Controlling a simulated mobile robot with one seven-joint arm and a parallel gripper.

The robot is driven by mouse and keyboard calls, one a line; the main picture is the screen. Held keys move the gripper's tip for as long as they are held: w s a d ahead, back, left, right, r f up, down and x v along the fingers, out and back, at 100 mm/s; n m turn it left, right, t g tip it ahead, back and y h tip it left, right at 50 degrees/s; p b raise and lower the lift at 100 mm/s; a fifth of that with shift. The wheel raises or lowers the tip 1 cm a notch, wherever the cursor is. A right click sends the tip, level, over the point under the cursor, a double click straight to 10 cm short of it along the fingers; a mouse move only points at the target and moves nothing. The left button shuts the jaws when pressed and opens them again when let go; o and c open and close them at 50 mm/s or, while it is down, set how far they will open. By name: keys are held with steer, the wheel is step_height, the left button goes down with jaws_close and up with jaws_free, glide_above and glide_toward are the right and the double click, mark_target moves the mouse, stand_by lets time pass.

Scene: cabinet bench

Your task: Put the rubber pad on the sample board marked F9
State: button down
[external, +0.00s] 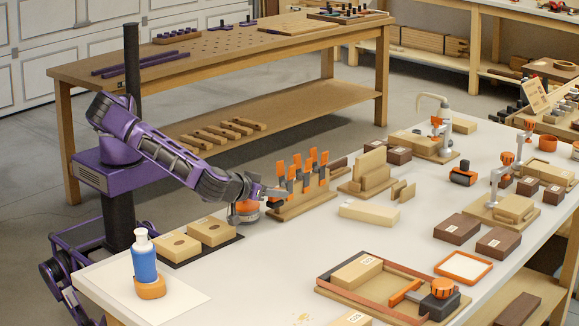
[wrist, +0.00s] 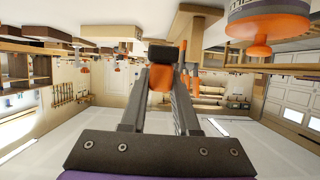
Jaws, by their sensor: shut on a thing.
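My gripper (external: 277,194) is at the left end of a wooden rack with orange-handled tools, above the near bench. The label text is too small to read, so I cannot tell which is F9.
The tool rack (external: 302,205) stands close to my gripper. A grey and orange round device (external: 244,212) is beneath my wrist. A blue bottle (external: 144,262) stands front left, a framed tray (external: 325,289) front right. Dark labelled blocks (external: 458,229) lie right.

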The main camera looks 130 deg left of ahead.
mark_target(346, 205)
steer(key=shift+w+a+r, duration=0.15)
steer(key=shift+a+r, duration=0.15)
steer(key=shift+r, duration=0.3)
steer(key=shift+w+a+r, duration=0.1)
steer(key=shift+a+r, duration=0.15)
steer(key=shift+r, duration=0.3)
steer(key=w+a+r+m+t+b, duration=0.1)
steer(key=w+a+r+m+t, duration=0.15)
steer(key=a, duration=0.65)
steer(key=w+a+r+m+t, duration=0.15)
steer(key=w+a, duration=0.25)
steer(key=a, duration=0.5)
steer(key=shift+t+h, duration=0.5)
steer(key=shift+t, duration=0.1)
steer(key=f, duration=0.7)
steer(key=a+f+b, duration=0.1)
steer(key=f, duration=0.2)
steer(key=shift+w+f, duration=0.25)
steer(key=shift+m, duration=0.3)
steer(key=c, duration=0.7)
jaws_free()
steer(key=shift+f, duration=0.15)
steer(key=shift+o, duration=0.2)
steer(key=v, duration=1.2)
